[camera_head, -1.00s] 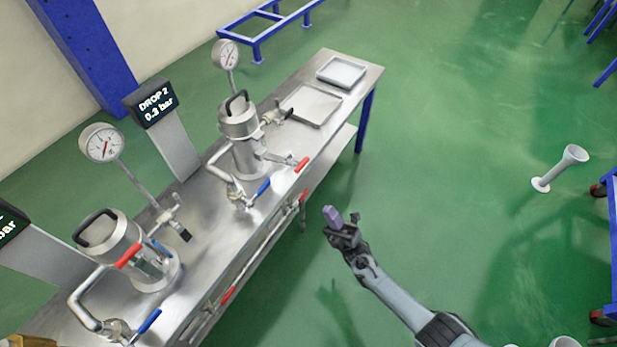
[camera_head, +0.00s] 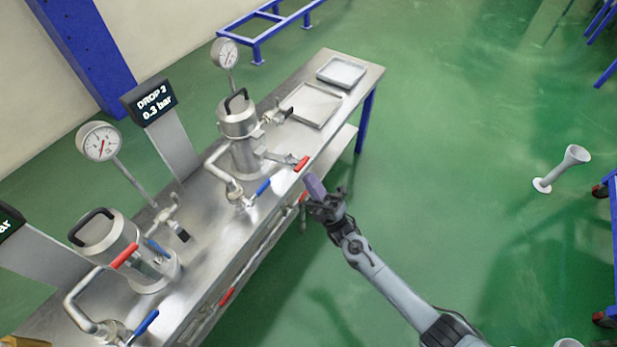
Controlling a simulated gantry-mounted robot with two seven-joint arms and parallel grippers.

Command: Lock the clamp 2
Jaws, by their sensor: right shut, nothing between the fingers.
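Two steel pressure pots with black-handled lids stand on the steel bench (camera_head: 225,230). My left gripper is not in view.
Blue-handled valves (camera_head: 262,187) sit on the pipes before each pot. Pressure gauges (camera_head: 99,142) stand behind them. Two trays (camera_head: 341,72) lie at the bench's far end. The green floor right of the bench is open, with a white stand (camera_head: 560,168) farther off.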

